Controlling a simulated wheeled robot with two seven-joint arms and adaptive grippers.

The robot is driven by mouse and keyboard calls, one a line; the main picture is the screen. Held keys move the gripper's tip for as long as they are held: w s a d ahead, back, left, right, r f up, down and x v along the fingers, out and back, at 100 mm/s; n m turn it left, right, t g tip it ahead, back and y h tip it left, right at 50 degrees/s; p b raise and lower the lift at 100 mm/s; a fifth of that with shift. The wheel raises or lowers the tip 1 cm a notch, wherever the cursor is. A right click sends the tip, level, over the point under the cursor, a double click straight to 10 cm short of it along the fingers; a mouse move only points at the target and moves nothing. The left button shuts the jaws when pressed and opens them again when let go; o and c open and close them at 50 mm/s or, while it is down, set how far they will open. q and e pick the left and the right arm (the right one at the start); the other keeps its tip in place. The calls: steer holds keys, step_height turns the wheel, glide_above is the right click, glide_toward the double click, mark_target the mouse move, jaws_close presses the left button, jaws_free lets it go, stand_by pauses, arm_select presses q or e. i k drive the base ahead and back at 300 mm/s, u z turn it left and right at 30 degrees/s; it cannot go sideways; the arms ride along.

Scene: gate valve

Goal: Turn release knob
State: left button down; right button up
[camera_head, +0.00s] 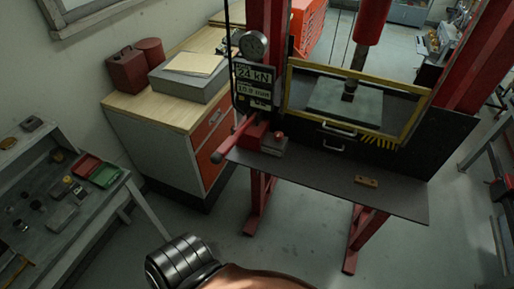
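A red shop press (265,30) stands at the upper right with a dark grey shelf across its front. At the left end of the shelf is a red pump block (256,131) with a red lever (232,143) slanting down to the left. Beside it, a small red knob (279,136), which looks like the release knob, sits above a small grey block. I cannot tell how far the knob is turned. Neither of my grippers shows in the head view; only a dark ribbed part and a copper-coloured part, which look like mine, show at the bottom edge.
A display (255,83) reading 24 kN and a round gauge (254,46) hang above the pump. A yellow-framed guard (360,70) fronts the press bed. A wooden-topped cabinet (160,112) stands left of the press. A cluttered workbench (125,181) is at far left. The floor before the press is clear.

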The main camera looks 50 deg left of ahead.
mark_target(278, 136)
steer(key=k, duration=0.4)
steer(key=u, duration=0.7)
